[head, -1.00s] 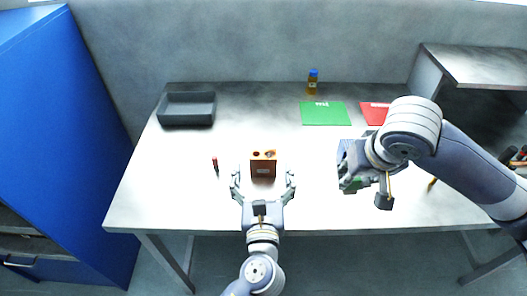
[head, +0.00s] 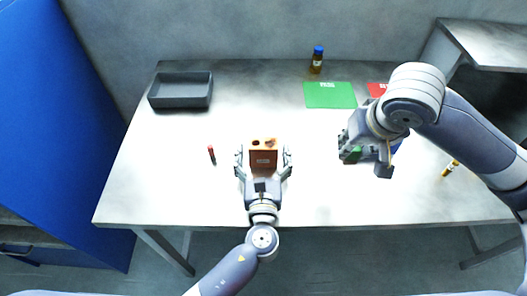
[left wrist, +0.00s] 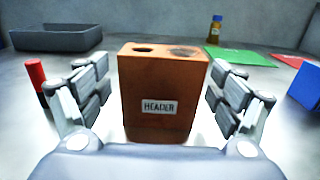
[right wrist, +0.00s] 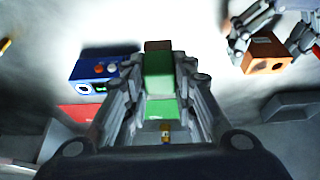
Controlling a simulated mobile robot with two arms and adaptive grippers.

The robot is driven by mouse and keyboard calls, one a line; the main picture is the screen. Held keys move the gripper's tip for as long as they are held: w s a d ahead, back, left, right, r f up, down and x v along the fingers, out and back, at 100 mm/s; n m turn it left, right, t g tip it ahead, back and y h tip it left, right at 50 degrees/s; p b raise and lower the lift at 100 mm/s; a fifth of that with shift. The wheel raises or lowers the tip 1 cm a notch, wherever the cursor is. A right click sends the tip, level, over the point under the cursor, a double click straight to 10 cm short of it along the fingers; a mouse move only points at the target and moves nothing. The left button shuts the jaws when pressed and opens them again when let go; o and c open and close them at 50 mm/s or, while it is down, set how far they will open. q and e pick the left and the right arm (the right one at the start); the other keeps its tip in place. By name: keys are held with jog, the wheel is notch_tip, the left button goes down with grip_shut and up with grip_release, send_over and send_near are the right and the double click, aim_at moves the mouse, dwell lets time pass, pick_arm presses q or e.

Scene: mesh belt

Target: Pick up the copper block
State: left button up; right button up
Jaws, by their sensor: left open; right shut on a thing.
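The copper block (head: 263,158), an upright orange-brown block with holes in its top and a "HEADER" label, stands on the pale table. My left gripper (head: 263,156) is open, with its fingers on either side of the block. The left wrist view shows the block (left wrist: 163,90) between the fingers, with a gap on each side. My right gripper (head: 360,160) is shut on a green block (right wrist: 159,75) at the right of the table. The arm hides much of that green block in the head view.
A red-and-black marker (head: 211,154) stands left of my left gripper. A grey tray (head: 181,91), a bottle (head: 317,60), a green mat (head: 330,95) and a red mat (head: 377,89) are farther back. A blue box (right wrist: 103,68) shows near my right gripper. The front left of the table is clear.

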aim_at(263, 138)
pick_arm(q)
jog(key=w, duration=0.4)
jog(key=shift+w+r+p, duration=0.1)
jog(key=shift+w+p, duration=0.2)
jog(key=shift+w, duration=0.55)
jog(key=shift+s, duration=0.1)
jog(key=shift+c, duration=0.3)
jog(key=c, duration=1.3)
jog(key=shift+c, duration=0.2)
